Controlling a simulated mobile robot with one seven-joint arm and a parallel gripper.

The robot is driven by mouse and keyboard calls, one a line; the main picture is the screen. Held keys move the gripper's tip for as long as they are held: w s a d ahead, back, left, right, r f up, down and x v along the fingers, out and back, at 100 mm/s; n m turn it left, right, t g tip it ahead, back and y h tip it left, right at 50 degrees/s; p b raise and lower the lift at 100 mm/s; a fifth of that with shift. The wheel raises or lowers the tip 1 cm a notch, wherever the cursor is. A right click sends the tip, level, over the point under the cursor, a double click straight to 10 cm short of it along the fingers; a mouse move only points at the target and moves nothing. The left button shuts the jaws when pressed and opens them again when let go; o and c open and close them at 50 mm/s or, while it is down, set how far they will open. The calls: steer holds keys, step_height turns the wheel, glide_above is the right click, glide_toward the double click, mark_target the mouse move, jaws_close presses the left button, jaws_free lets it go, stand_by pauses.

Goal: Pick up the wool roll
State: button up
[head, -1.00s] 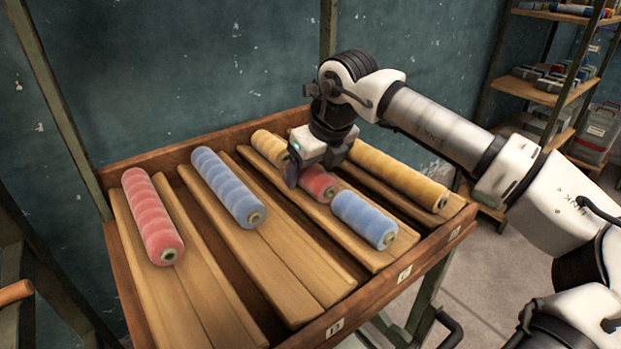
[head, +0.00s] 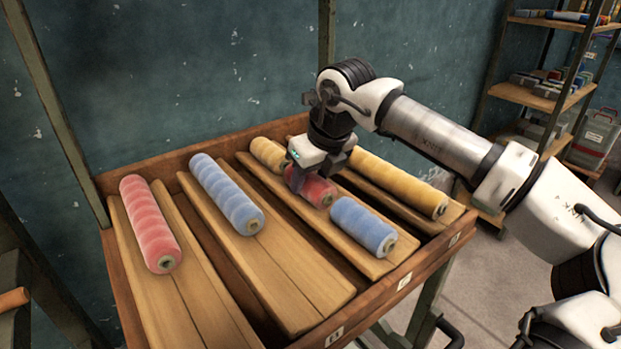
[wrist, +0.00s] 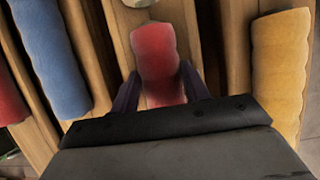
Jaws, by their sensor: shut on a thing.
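Several wool rolls lie on the slatted wooden tray. The short red roll (head: 318,192) lies in the third lane, between a short yellow roll (head: 268,154) behind it and a short blue roll (head: 362,226) in front. My gripper (head: 309,183) is down over this red roll and shut on it. In the wrist view the red roll (wrist: 160,60) lies between the two dark fingers, one on each side. Its near end is hidden by the gripper body. I cannot tell whether it is clear of the slats.
A long red roll (head: 151,224) and a long blue roll (head: 227,194) lie in lanes to the left. A long yellow roll (head: 400,183) lies close on the right. The tray's raised wooden rim (head: 440,252) runs around the lanes. Shelving (head: 545,90) stands at the back right.

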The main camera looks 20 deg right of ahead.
mark_target(310, 175)
step_height(310, 175, up, 20)
steer(key=p, duration=1.3)
steer(key=shift+r, duration=0.25)
steer(key=shift+f, duration=0.1)
